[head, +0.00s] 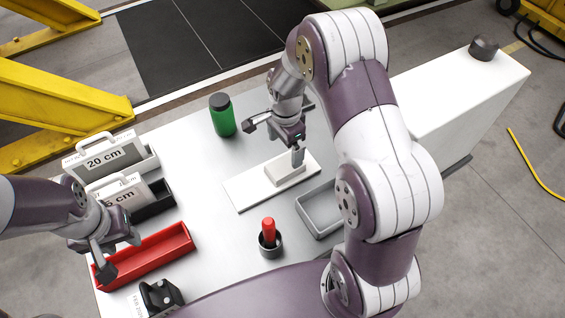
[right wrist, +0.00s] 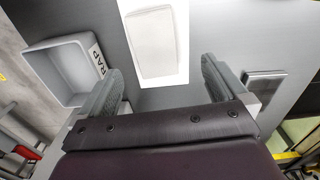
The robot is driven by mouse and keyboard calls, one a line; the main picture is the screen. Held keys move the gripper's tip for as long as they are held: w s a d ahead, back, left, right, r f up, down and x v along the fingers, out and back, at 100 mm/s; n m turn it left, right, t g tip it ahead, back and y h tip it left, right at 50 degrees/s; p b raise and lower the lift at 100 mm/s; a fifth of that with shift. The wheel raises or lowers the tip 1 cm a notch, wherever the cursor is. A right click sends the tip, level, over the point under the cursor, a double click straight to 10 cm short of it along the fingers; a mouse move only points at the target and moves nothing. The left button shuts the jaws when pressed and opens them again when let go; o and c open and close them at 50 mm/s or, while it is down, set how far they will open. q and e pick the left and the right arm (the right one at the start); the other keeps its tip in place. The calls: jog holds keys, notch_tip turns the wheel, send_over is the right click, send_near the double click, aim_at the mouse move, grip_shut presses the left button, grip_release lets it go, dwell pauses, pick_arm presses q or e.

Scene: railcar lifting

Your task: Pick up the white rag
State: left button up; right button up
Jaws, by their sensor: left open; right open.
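The white rag (head: 285,172) is a folded, block-like pad on a flat white mat (head: 243,190) on the table. It also shows in the right wrist view (right wrist: 153,42), lying ahead of the fingers. My right gripper (head: 274,141) is open and empty, just behind the rag in the head view. One fingertip overlaps the rag's far edge in that view; I cannot tell whether they touch. In the right wrist view the rag lies beyond the gap between the open fingers (right wrist: 160,85). My left gripper (head: 119,255) is open and empty above the red tray.
A grey tray (head: 309,222) with a lettered label stands right of the mat. A dark cup (head: 270,250) holds a red object (head: 268,230). A green bottle (head: 223,118) stands behind. The red tray (head: 165,254) and labelled holders (head: 108,160) line the left side.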

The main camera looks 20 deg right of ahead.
aim_at(285, 165)
jog(key=f, duration=0.2)
jog(key=f+p, duration=0.1)
jog(key=f, duration=0.3)
jog(key=shift+s+a, duration=0.2)
jog(key=shift+s, duration=0.2)
jog(key=shift+f, duration=0.25)
jog(key=c, duration=1.1)
jog(key=shift+r, duration=0.15)
jog(key=shift+c, duration=0.2)
jog(key=shift+r, duration=0.3)
jog(key=r, duration=0.1)
jog(key=s+r, duration=0.1)
jog(key=r+b, duration=0.1)
jog(key=r, duration=0.1)
jog(key=shift+s+a, duration=0.15)
jog(key=shift+a, duration=0.1)
jog(key=s+a+r+b, duration=0.1)
jog(key=s+a+r, duration=0.2)
jog(key=s+r, duration=0.3)
jog(key=s, duration=0.3)
jog(key=shift+s+a+r, duration=0.15)
jog(key=shift+s, duration=0.25)
